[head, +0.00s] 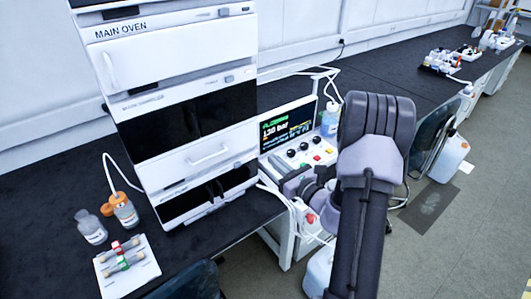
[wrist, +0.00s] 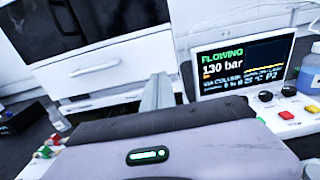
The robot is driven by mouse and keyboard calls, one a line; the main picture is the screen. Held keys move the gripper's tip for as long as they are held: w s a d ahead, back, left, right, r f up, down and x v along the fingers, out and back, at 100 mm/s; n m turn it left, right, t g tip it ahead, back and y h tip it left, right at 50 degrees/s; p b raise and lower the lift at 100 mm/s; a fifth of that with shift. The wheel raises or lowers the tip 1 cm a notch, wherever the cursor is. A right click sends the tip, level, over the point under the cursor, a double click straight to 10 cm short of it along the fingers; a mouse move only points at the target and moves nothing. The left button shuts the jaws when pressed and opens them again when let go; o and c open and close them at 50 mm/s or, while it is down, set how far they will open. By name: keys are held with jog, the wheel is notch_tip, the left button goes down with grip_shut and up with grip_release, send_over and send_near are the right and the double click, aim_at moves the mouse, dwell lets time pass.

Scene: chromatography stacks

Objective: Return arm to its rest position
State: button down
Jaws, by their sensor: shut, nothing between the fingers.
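My arm (head: 365,200) rises from the lower right of the head view and bends at a dark, bulky joint beside the control panel. My gripper (wrist: 158,92) shows in the wrist view as a narrow grey bar beyond my wrist housing. It is shut and empty, pointing toward the stack and panel. In the head view the end of the arm is near the panel's front, partly hidden by my own links. I cannot tell whether anything touches there.
The chromatography stack (head: 185,110) stands left of my arm. A panel screen (wrist: 245,67) reads FLOWING, 130 bar. A blue bottle (head: 330,120) and tubing are close to my arm.

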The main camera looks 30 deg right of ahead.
jog(key=s+a+r+n+g+y, duration=0.2)
jog(key=a+r+n+y, duration=0.15)
jog(key=a, duration=0.45)
jog(key=s+a+r+n+g+y, duration=0.1)
jog(key=a+r+n+g+y, duration=0.3)
jog(key=a, duration=0.4)
jog(key=s+a+r+n+g+y, duration=0.1)
jog(key=s+a+r+n+y, duration=0.15)
jog(key=a+n, duration=0.45)
jog(key=s+a+n+g+h, duration=0.1)
jog(key=s+a+n+g, duration=0.65)
jog(key=s+a, duration=0.45)
jog(key=s+d+r+n+t+h, duration=0.2)
jog(key=s+d+r+n+h, duration=0.1)
jog(key=s+d+n+h, duration=0.2)
jog(key=s+n+h, duration=0.2)
jog(key=n, duration=0.2)
jog(key=shift+s+d+h, duration=0.15)
jog(key=shift+s+h, duration=0.05)
jog(key=shift+h, duration=0.1)
